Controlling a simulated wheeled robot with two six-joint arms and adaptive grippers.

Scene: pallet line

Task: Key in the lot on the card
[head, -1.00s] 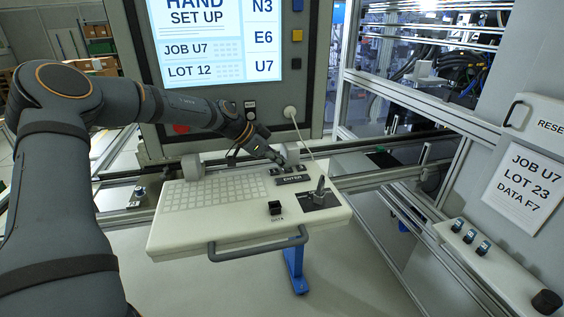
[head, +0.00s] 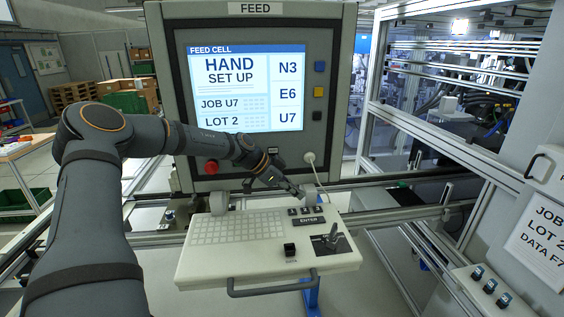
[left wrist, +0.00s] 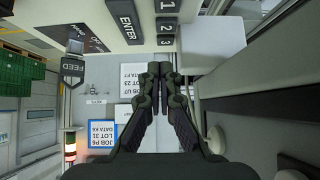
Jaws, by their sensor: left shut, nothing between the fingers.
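The white keypad console (head: 205,262) has three dark number keys (head: 305,211) above an ENTER key (head: 309,222). In the left wrist view the keys read 1, 2 and 3 (left wrist: 165,43), beside ENTER (left wrist: 125,18). My left gripper (head: 299,192) is shut and empty, just behind and above the number keys; its closed tips (left wrist: 159,70) appear clear of them. The screen (head: 245,88) reads JOB U7, LOT 2. The white card (head: 541,232) at the right edge is cut off, its lot number partly hidden. My right gripper is out of view.
A red knob (head: 211,167) sits below the screen. A blue-framed card (left wrist: 103,134) in the left wrist view reads LOT 31.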

